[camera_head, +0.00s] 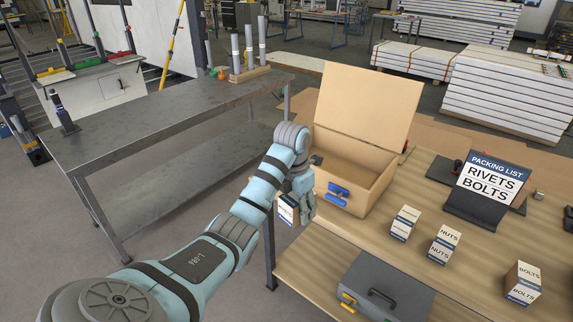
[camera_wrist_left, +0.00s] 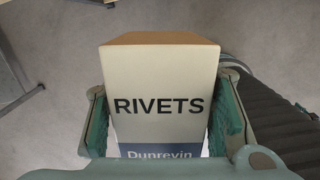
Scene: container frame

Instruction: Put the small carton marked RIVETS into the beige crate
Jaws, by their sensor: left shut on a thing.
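The small carton marked RIVETS (camera_wrist_left: 158,80) fills the middle of the left wrist view, white with a blue band. My left gripper (camera_wrist_left: 160,125) is shut on it, one finger on each side. In the head view the carton (camera_head: 288,210) hangs in my left gripper (camera_head: 300,203), just left of the beige crate and beyond the table's left edge. The beige crate (camera_head: 372,190) stands on the wooden table with its lid (camera_head: 368,105) raised at the back and a blue latch on its front. Its inside looks empty where it shows. My right gripper is not in view.
Two small cartons, one marked NUTS (camera_head: 444,243) and one partly turned (camera_head: 404,223), stand right of the crate. A BOLTS carton (camera_head: 522,283) is farther right. A packing list stand (camera_head: 488,190) reads RIVETS, BOLTS. A grey case (camera_head: 385,290) sits at the front.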

